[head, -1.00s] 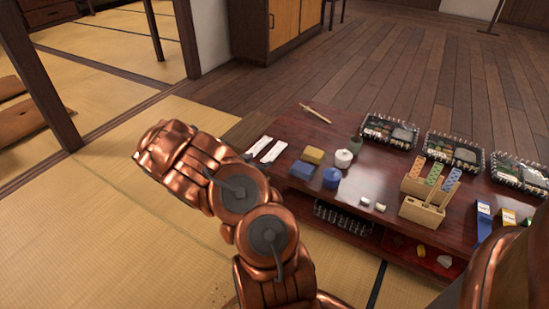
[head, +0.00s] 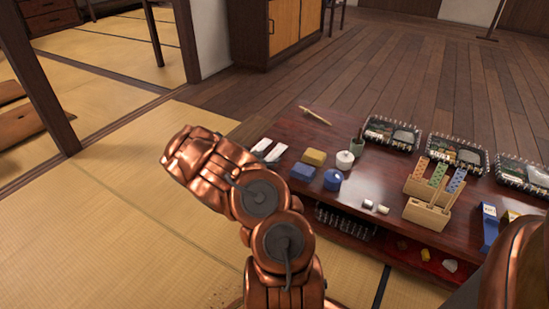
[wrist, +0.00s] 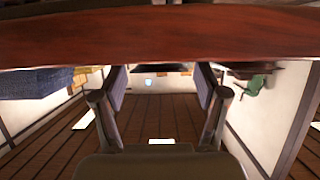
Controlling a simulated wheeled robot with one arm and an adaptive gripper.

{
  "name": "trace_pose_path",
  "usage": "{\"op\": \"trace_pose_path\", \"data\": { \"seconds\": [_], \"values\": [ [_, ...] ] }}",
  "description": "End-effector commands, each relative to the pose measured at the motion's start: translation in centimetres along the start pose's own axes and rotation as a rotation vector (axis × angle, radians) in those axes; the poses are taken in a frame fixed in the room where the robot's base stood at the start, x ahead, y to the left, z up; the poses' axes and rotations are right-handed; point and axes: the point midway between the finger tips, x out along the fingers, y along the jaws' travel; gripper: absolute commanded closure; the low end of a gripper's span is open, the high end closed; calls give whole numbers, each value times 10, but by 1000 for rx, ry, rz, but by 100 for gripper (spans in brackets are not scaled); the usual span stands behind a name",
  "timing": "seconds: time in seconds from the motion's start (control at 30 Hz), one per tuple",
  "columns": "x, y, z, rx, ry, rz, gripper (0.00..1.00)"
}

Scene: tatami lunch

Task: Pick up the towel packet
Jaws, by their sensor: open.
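Two slim white packets, which look like towel packets, lie side by side at the left end of the low dark-red table (head: 300,128) in the head view. One is the left packet (head: 262,145), the other the right packet (head: 275,152). My copper arm stands in front and left of them, its upper end close to the left packet in the picture. My gripper (wrist: 161,82) shows in the wrist view with its two fingers apart and nothing between them. The fingers are not clearly visible in the head view. No packet can be made out in the wrist view.
The table also holds a yellow block (head: 313,157), a blue pot (head: 333,179), a white lidded pot (head: 345,160), a wooden holder (head: 427,213) and several black trays (head: 455,149). A reddish wooden surface (wrist: 160,40) spans the wrist view. Tatami (head: 90,220) lies clear at left.

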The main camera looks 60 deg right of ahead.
Motion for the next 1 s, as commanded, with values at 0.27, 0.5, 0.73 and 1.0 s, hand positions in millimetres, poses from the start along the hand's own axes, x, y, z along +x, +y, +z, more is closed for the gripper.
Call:
{"op": "trace_pose_path", "data": {
  "seconds": [0.27,0.5,0.73,1.0],
  "values": [
    [7,0,0,-2,0,0,27],
    [7,0,0,-1,0,0,38],
    [7,0,0,-1,0,-1,61],
    [7,0,0,-1,0,-1,81]
  ]
}}
